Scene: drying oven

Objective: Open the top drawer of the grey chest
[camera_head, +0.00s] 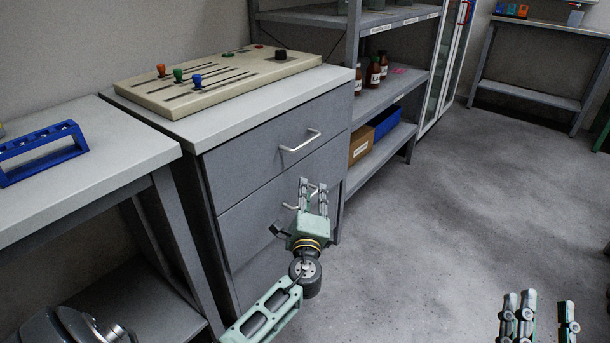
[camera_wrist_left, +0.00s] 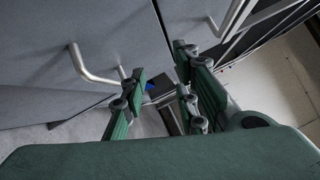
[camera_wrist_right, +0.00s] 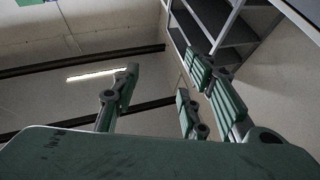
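The grey chest (camera_head: 185,165) stands at the left with its top drawer (camera_head: 245,155) shut. The top drawer's silver bar handle (camera_head: 300,140) is in plain view. My left gripper (camera_head: 313,197) is open and empty in front of the drawer below, fingers pointing up, partly covering that drawer's handle (camera_head: 290,206). In the left wrist view, one bar handle (camera_wrist_left: 92,68) lies beyond the left finger and another (camera_wrist_left: 230,18) shows at the upper right. I cannot tell whether a finger touches either. My right gripper (camera_head: 541,318) is open and empty at the lower right.
A control panel (camera_head: 220,82) with coloured levers lies on the chest top. A bench with a blue rack (camera_head: 40,150) stands left. Shelving with brown bottles (camera_head: 374,74), a cardboard box (camera_head: 361,146) and a blue bin (camera_head: 386,120) stands right of the chest. The floor (camera_head: 430,220) is clear.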

